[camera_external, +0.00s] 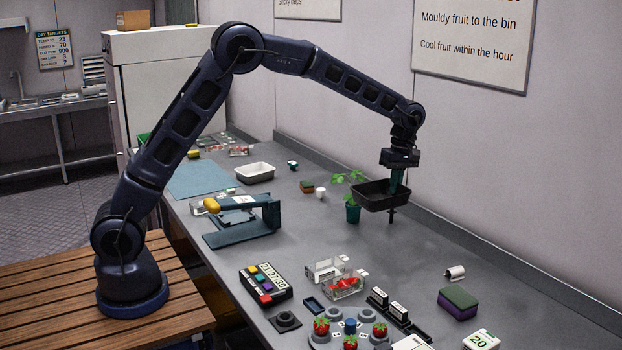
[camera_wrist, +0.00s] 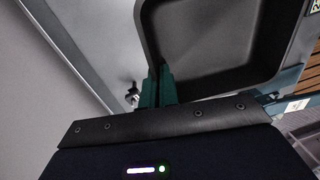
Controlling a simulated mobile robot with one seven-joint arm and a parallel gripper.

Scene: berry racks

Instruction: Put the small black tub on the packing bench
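The small black tub (camera_external: 372,197) hangs in the air above the long grey bench (camera_external: 420,255), roughly level. My gripper (camera_external: 396,188) points down and is shut on the tub's wall at its right side. In the wrist view the green fingers (camera_wrist: 158,88) pinch the wall of the tub (camera_wrist: 215,45), which looks empty inside. The gap between the tub's underside and the bench is hard to judge. No other black tub of this kind shows.
A seedling in a green pot (camera_external: 352,213) stands just left of the tub. A white tray (camera_external: 255,173), a blue mat (camera_external: 200,180) and a heat sealer (camera_external: 243,220) lie further left.

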